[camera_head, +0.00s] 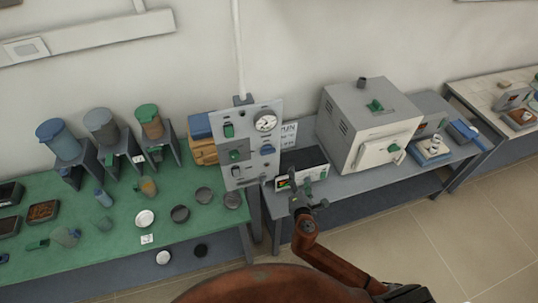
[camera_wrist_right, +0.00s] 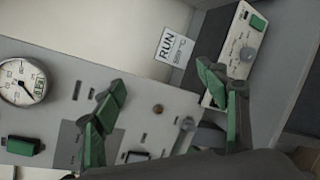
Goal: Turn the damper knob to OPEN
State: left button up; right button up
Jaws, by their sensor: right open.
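A green knob (camera_head: 375,105) sits on top of the grey furnace (camera_head: 365,132), beside its short flue pipe (camera_head: 362,83). Another green control (camera_head: 236,155) sits on the upright grey panel (camera_head: 251,125). I cannot read which one is the damper knob or its setting. My right gripper (camera_head: 305,182) is open and empty, in front of the panel's right side and the controller box. In the right wrist view its green-padded fingers (camera_wrist_right: 162,82) are spread, with the panel (camera_wrist_right: 90,88) behind and nothing between them. My left gripper is not in view.
The controller box (camera_wrist_right: 237,55) has a green switch and a grey knob. A RUN sign (camera_wrist_right: 174,47) is on the wall. The panel's gauge (camera_head: 266,122) shows too. The green bench (camera_head: 110,210) at left holds several hoppers and dishes. The floor (camera_head: 450,235) at right is clear.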

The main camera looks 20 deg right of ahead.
aim_at(269, 153)
jog(key=w+a+n+t+y, duration=0.1)
jog(key=w+a+n, duration=0.2)
jog(key=w+n, duration=0.1)
jog(key=w+a+r+n+t+y, duration=0.1)
jog(key=w+a+n+y, duration=0.1)
jog(key=w+n, duration=0.3)
jog(key=w+a+r+n+t+y+p, duration=0.1)
jog(key=w+a+n+y, duration=0.1)
jog(key=w+a+n, duration=0.1)
jog(key=shift+w+a+n, duration=0.35)
jog(key=shift+w+n, duration=0.45)
jog(key=shift+w, duration=0.1)
jog(key=c, duration=1.2)
